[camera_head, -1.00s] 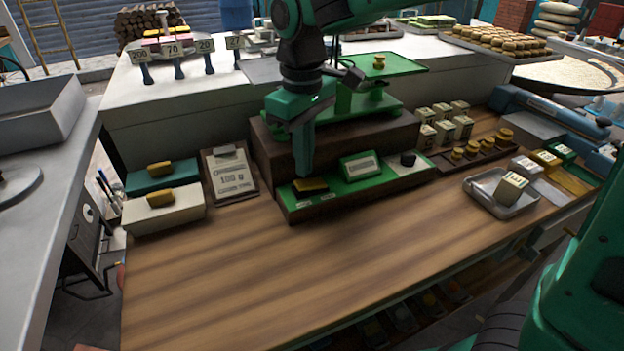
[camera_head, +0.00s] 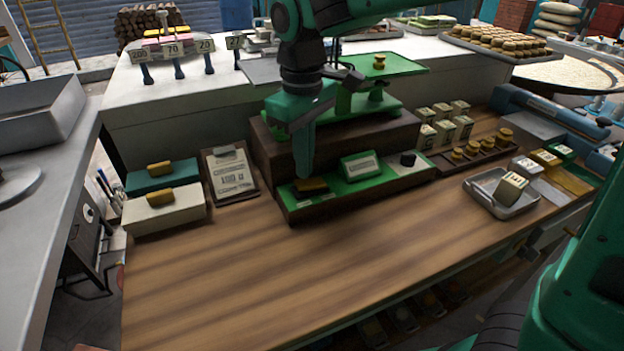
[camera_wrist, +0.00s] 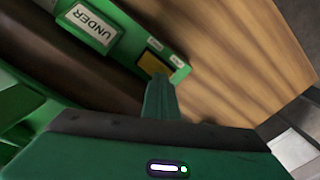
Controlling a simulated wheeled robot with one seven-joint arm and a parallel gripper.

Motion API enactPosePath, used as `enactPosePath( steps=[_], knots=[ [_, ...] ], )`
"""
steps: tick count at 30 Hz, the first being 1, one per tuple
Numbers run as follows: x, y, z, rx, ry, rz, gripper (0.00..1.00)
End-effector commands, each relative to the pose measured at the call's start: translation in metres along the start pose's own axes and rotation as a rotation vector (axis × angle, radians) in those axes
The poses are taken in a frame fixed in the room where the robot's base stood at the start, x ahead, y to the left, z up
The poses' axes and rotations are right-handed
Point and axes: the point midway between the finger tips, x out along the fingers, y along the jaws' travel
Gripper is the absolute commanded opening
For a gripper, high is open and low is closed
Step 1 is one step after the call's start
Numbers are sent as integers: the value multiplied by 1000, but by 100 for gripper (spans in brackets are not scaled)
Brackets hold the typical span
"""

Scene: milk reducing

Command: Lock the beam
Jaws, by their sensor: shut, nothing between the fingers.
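A green balance stands on a brown wooden base (camera_head: 275,150), with a green pan (camera_head: 400,64) at the right and a grey pan (camera_head: 262,72) at the left. A green control strip (camera_head: 335,190) runs along the front of the base. A brass-yellow piece (camera_head: 312,186) sits at its left end and also shows in the wrist view (camera_wrist: 153,64). My gripper (camera_head: 302,172) is shut and empty, pointing down at this piece; its fingers (camera_wrist: 160,82) partly hide it. I cannot tell whether they touch. The sign on the strip reads UNDER (camera_wrist: 91,22).
A clipboard (camera_head: 230,172) and two boxes with brass handles (camera_head: 163,209) stand left. Small cartons (camera_head: 443,128), a brass weight rack (camera_head: 470,160) and a metal tray (camera_head: 490,205) holding one carton stand right. The front tabletop is clear.

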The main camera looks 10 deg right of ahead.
Motion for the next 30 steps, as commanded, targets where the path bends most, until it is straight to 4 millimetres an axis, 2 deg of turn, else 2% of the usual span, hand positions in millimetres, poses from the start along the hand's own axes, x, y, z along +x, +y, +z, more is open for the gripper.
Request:
enactPosePath(
  steps=[30],
  knots=[
    [13, 0, 0, 0, 0, 0, 0]
  ],
)
